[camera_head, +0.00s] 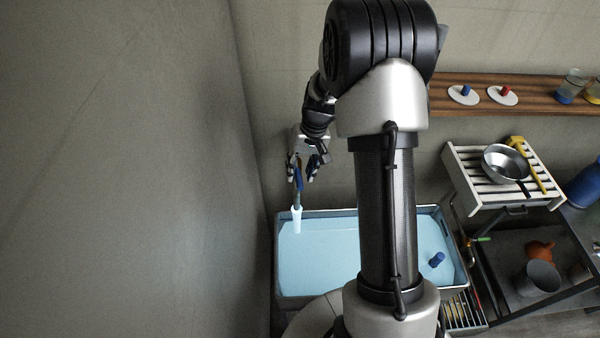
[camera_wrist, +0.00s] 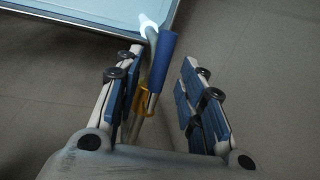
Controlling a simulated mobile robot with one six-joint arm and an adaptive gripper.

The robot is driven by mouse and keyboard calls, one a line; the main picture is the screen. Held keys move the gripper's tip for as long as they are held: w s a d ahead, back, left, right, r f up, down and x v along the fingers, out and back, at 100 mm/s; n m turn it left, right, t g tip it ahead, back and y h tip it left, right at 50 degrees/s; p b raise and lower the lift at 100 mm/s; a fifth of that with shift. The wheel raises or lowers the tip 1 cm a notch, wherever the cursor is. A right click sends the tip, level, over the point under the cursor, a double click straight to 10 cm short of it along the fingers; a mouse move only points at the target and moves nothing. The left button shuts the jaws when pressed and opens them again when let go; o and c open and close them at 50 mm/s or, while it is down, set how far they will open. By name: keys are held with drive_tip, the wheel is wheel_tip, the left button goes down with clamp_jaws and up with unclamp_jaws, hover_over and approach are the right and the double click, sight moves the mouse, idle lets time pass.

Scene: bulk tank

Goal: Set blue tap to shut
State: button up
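The blue tap shows in the wrist view as a long blue lever (camera_wrist: 163,60) beside a grey pipe and a yellow-brass part (camera_wrist: 143,100). A pale white stream (camera_head: 297,218) shows at the pipe's end over the tank (camera_head: 345,211) of light blue liquid. My gripper (camera_wrist: 160,88) is open, with its blue-padded fingers spread on either side of the lever and pipe. The lever appears nearer the left finger; I cannot tell whether they touch. In the head view my gripper (camera_head: 303,172) is at the tank's far left, partly hiding the tap.
A plain wall (camera_head: 130,170) rises close to my gripper's left. A blue cylinder (camera_head: 437,260) is at the tank's right side. A wooden shelf (camera_head: 540,101) holds blue and red knobs on white plates. A slatted white rack (camera_head: 470,192) bears a metal pan (camera_head: 503,162).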

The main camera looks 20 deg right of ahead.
drive_tip(key=shift+a+f, duration=0.1)
drive_tip(key=shift+f, duration=0.45)
drive_tip(key=shift+c, duration=0.5)
clamp_jaws()
